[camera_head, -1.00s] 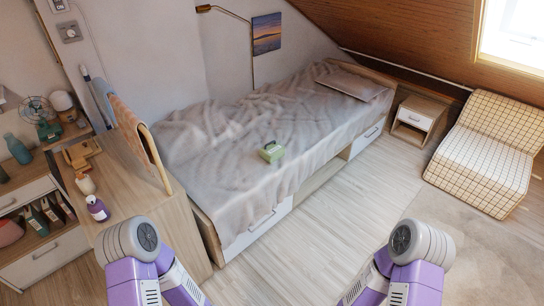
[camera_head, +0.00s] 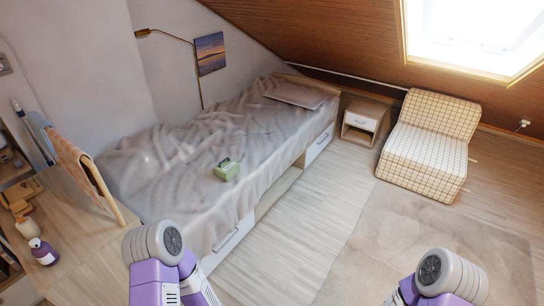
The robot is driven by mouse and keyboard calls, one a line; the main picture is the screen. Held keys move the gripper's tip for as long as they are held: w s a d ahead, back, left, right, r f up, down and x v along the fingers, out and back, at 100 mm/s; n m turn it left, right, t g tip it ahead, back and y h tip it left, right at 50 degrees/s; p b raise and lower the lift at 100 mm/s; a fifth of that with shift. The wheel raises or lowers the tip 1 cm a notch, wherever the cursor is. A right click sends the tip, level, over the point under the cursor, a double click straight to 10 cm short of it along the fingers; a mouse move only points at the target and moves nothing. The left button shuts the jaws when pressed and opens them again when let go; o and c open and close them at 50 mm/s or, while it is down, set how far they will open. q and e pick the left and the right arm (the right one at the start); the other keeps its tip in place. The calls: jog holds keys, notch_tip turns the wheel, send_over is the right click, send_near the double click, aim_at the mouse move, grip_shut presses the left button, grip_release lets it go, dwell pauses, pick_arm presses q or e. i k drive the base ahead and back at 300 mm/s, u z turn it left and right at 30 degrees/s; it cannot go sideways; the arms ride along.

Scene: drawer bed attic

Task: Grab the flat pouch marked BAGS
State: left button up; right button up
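No flat pouch marked BAGS can be made out in this view. A small green box-like object with a handle (camera_head: 227,170) sits on the grey bed cover; I cannot read any marking on it. Only the purple and grey links of my two arms show at the bottom of the head view. Both of my grippers are out of the picture.
The bed (camera_head: 150,190) has drawers along its side. A wooden desk (camera_head: 95,240) with bottles stands at left. A nightstand (camera_head: 363,122) and checked chair (camera_head: 430,140) stand at the back right. A rug (camera_head: 430,240) and bare floor (camera_head: 290,240) lie open in front.

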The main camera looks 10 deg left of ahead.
aim_at(228, 168)
jog(key=z, duration=0.15)
jog(key=i, duration=1.65)
jog(key=u, duration=1.5)
jog(key=i, duration=0.8)
jog(key=u, duration=0.65)
jog(key=i, duration=0.45)
jog(key=z, duration=0.05)
